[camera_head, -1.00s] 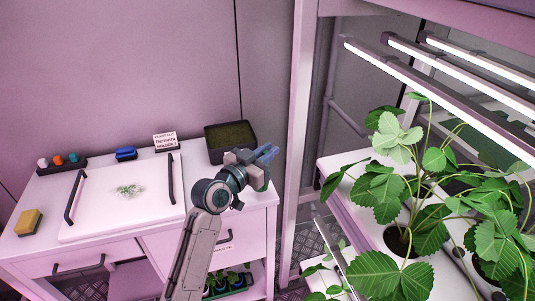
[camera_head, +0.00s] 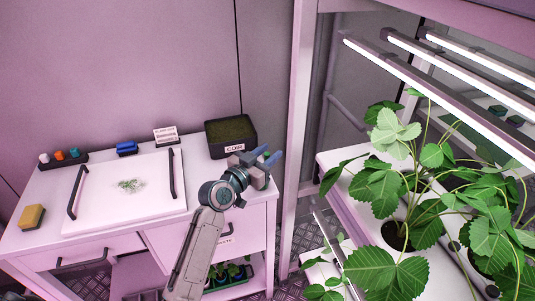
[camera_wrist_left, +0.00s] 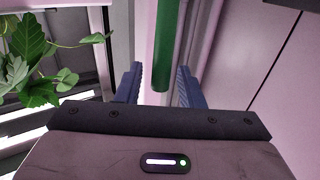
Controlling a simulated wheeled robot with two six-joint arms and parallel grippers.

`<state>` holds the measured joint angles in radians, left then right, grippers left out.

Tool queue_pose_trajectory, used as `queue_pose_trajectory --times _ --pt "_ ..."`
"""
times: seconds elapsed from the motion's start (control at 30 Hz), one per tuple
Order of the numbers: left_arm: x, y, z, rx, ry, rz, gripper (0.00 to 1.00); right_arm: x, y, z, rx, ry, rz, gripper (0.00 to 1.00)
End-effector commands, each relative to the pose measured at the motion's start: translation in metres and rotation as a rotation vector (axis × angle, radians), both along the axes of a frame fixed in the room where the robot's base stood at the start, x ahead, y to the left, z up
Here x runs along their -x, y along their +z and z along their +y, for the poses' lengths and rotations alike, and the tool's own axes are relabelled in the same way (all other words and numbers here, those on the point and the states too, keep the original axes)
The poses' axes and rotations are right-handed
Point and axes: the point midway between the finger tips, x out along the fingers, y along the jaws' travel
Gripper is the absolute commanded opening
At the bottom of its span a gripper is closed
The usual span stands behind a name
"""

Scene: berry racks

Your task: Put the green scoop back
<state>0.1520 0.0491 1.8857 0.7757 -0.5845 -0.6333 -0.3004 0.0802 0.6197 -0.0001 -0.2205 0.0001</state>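My left gripper (camera_head: 271,155) is over the right end of the white bench in the head view, its blue fingers apart and pointing towards the rack post. In the left wrist view the two blue fingers (camera_wrist_left: 160,82) are also apart. A long dark green piece (camera_wrist_left: 165,45) shows between them, running in from the top edge beside a pale post. It may be part of the green scoop, but its full shape is hidden. I see no finger touching it. No green scoop can be made out in the head view. My right gripper is in neither view.
The black coir bin (camera_head: 231,149) stands just behind my left gripper. The bench also holds a white tray (camera_head: 75,228) with handles, a yellow sponge (camera_head: 32,217) and a blue item (camera_head: 126,148). The rack post (camera_head: 296,130) and leafy plants (camera_head: 400,205) are to the right.

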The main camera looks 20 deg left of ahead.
Motion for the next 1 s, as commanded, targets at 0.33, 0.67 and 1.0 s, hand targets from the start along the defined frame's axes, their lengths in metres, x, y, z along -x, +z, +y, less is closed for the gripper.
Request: queue_pose_trajectory --times 0.33,0.67,1.0 --pt "0.000 0.003 0.000 0.000 0.000 0.000 0.35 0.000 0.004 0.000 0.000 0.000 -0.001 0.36" --pt "0.054 -0.003 0.023 -0.007 0.000 0.000 0.35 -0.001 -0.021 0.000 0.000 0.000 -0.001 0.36" --pt "0.104 0.001 0.043 -0.004 0.001 -0.001 0.35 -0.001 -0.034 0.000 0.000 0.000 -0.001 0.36"
